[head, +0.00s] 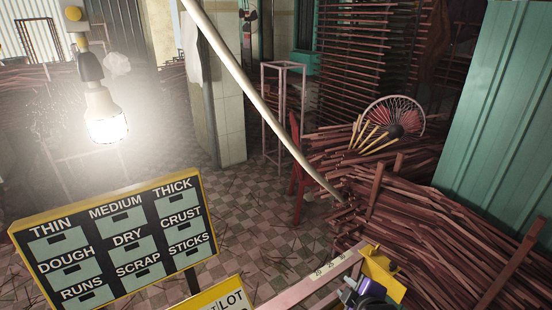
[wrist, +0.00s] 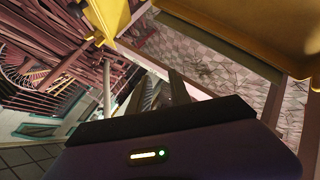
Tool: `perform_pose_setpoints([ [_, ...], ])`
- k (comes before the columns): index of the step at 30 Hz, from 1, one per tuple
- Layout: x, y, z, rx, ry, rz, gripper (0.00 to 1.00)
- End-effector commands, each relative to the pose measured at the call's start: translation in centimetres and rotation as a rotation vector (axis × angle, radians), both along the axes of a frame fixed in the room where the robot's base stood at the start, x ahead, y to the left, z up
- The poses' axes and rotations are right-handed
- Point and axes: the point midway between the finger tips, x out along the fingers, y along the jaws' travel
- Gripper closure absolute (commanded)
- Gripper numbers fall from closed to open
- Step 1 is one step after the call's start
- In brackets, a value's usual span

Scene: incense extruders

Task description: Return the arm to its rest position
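My gripper (wrist: 182,88) shows only in part in the wrist view. Its dark purple housing with a small lit indicator fills the bottom, and a short dark finger shape sticks up behind it. I cannot make out a gap between fingers or anything held. In the head view, a small dark purple part of my arm shows at the bottom edge, right of centre, beside a yellow bracket (head: 382,272). The rest of the arm is out of view.
A yellow-framed label board (head: 115,240) stands at the lower left. Large heaps of reddish sticks (head: 450,235) fill the right, with a round wire basket (head: 396,114) on top. A pale pole (head: 258,95) slants across the middle. Checkered floor (head: 240,215) is open between.

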Motion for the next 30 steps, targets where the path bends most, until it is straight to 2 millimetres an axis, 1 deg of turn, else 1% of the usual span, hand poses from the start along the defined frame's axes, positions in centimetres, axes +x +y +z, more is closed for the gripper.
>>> perform_pose_setpoints([
  [1,-1.5,0.3,-0.1,0.080,-0.056,-0.059,0.76],
  [5,-5.0,0.4,1.1,0.284,-0.201,-0.194,0.76],
  [8,-8.3,0.3,2.2,0.426,-0.292,-0.271,0.76],
  [14,-15.6,-0.3,4.8,0.674,-0.433,-0.378,0.76],
  [15,-17.1,-0.5,5.3,0.717,-0.456,-0.393,0.76],
  [21,-24.4,-1.1,8.2,0.886,-0.532,-0.441,0.76],
  [27,-30.8,-1.6,10.8,0.976,-0.555,-0.464,0.76],
  [29,-32.7,-1.7,11.4,0.985,-0.548,-0.468,0.76],
  [30,-33.9,-1.7,11.8,0.986,-0.539,-0.473,0.76],
])
